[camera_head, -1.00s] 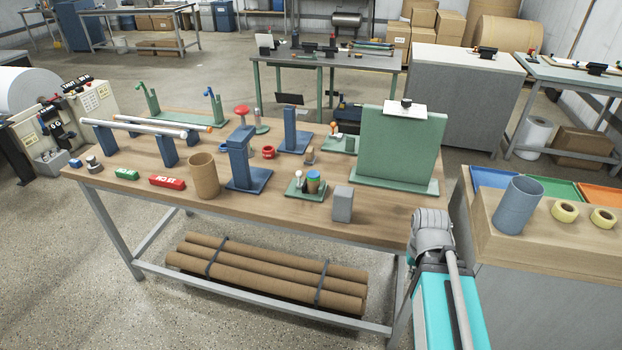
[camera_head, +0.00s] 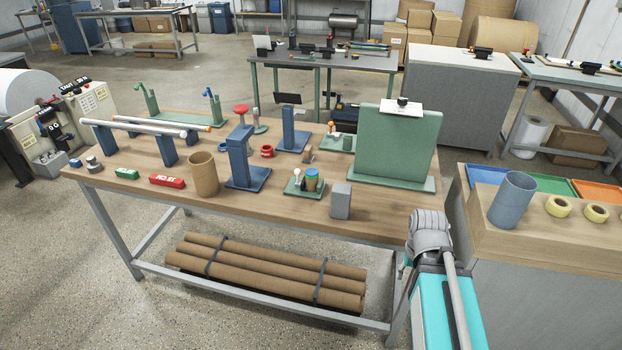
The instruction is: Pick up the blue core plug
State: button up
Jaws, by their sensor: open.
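A small blue piece (camera_head: 75,162) lies at the left front corner of the wooden workbench (camera_head: 385,213), beside a small grey knob-like part (camera_head: 93,163). It is too small for me to tell whether it is the core plug. Another blue-topped round piece (camera_head: 311,173) stands in a small green holder (camera_head: 293,192) near the bench's middle front. My arm shows at the lower right, beside the bench's right front corner. My gripper's fingers are not visible.
A brown cardboard tube (camera_head: 204,174), a blue stand (camera_head: 240,157), a grey block (camera_head: 340,201) and a green upright board (camera_head: 395,145) stand on the bench. At right, a side counter holds a blue-grey cylinder (camera_head: 512,200), tape rolls (camera_head: 558,207) and coloured trays (camera_head: 545,184).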

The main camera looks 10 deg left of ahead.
aim_at(310, 173)
jog(key=k, duration=0.45)
jog(key=u, duration=2.05)
jog(key=i, duration=1.5)
jog(key=u, duration=0.05)
